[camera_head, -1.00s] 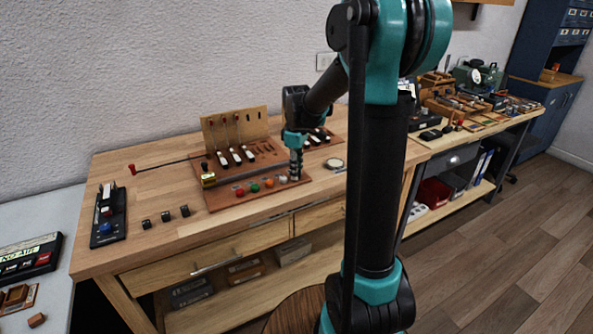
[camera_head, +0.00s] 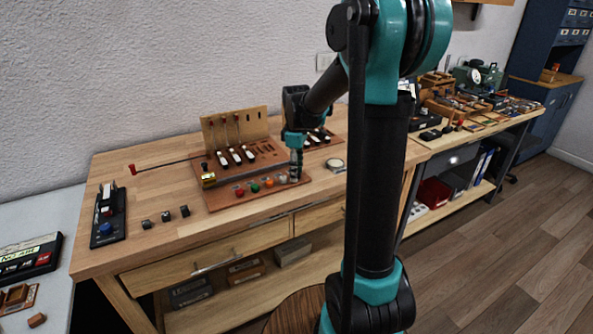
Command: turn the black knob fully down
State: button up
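A wooden board (camera_head: 225,200) with a row of coloured knobs lies on the wooden bench. A small dark knob (camera_head: 204,166) stands above a brass block (camera_head: 208,180) at the board's left end; it may be the black knob, but it is too small to be sure. My gripper (camera_head: 295,178) points down over the board's right end, beside a pale knob (camera_head: 283,179) and well right of the dark knob. Its fingers are too small to show whether they are open or shut, and any contact with the board is unclear.
Red (camera_head: 240,192), green (camera_head: 255,188) and orange (camera_head: 269,184) knobs line the board's front. An upright wooden panel (camera_head: 235,127) stands behind. A thin rod with a red end (camera_head: 132,169) reaches left. A black device with a blue knob (camera_head: 105,228) stands at far left.

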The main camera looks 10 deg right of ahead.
notch_tip(320, 180, up, 12)
dwell(0.7)
jog(key=s+d+f+m+t, duration=0.2)
jog(key=s+f+m, duration=0.4)
jog(key=s+f, duration=0.4)
jog(key=s+d+f+m+t, duration=0.2)
jog(key=s+f+m, duration=0.4)
jog(key=s+f, duration=0.3)
jog(key=s, duration=0.3)
jog(key=shift+d+f+m, duration=0.2)
jog(key=shift+f+m, duration=0.15)
jog(key=shift+m, duration=0.05)
jog(key=shift+s, duration=0.1)
